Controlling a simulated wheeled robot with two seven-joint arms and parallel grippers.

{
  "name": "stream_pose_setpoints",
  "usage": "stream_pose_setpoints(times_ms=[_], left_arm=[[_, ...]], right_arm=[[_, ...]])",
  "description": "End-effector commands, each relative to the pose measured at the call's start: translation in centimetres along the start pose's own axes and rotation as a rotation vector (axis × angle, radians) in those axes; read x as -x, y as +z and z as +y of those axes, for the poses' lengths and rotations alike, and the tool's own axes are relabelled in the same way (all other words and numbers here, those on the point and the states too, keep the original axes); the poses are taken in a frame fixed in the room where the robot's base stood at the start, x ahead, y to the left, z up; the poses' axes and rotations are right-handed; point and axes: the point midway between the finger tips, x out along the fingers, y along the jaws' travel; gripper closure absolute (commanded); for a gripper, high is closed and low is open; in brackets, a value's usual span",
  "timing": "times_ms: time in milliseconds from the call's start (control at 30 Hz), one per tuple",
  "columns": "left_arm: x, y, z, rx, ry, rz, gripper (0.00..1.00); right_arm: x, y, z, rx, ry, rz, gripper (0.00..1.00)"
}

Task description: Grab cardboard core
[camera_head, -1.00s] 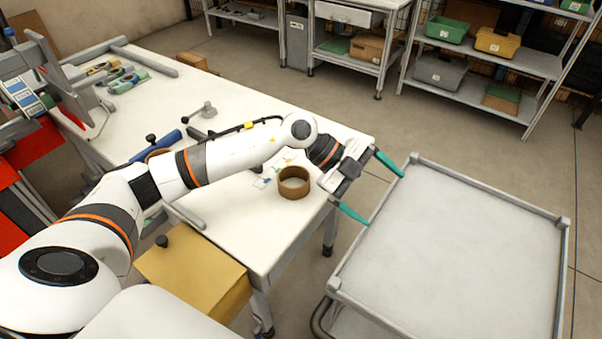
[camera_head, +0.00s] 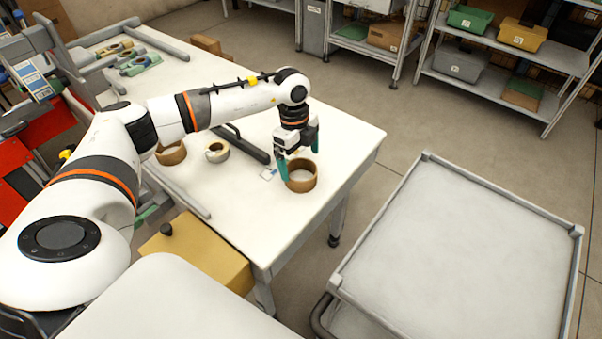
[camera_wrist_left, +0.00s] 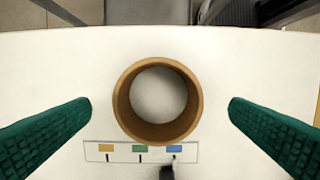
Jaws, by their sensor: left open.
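A brown cardboard core (camera_head: 301,176), a short open ring, stands on the white table (camera_head: 255,230) near its right end. It also shows in the left wrist view (camera_wrist_left: 123,104), seen from straight above, with the table surface visible through its hole. My left gripper (camera_head: 299,165) points down over the core. Its green fingers are open, one on each side of the ring in the left wrist view (camera_wrist_left: 160,113), with gaps between them and the ring. Nothing is held. My right gripper is not in view.
A second brown ring (camera_head: 172,154) and a pale tape roll (camera_head: 217,152) stand further left on the table. A printed card with coloured patches (camera_wrist_left: 141,150) lies beside the core. An empty grey cart (camera_head: 460,250) stands right of the table.

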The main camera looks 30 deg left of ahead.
Motion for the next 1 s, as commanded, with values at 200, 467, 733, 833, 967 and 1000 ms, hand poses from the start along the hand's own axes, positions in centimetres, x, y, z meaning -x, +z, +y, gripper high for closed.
stream_pose_setpoints(times_ms=[200,467,733,833,967,1000], left_arm=[[-3.0,-0.4,0.1,0.000,-0.004,-0.001,0.00],[-5.0,-0.3,0.2,-0.001,-0.001,-0.001,0.00],[-5.0,-0.4,0.2,-0.001,0.000,-0.001,0.18],[-5.0,-0.4,0.2,-0.001,0.000,-0.001,0.34],[-5.0,-0.4,0.2,-0.001,0.000,-0.001,0.45],[-5.0,-0.4,0.2,-0.001,0.000,-0.001,0.45]], right_arm=[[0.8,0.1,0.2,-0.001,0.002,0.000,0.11],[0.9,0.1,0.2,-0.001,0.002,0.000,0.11],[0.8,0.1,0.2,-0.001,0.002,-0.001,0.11],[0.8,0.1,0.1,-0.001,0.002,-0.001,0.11],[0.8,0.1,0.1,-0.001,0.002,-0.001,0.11],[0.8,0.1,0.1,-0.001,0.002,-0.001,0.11]])
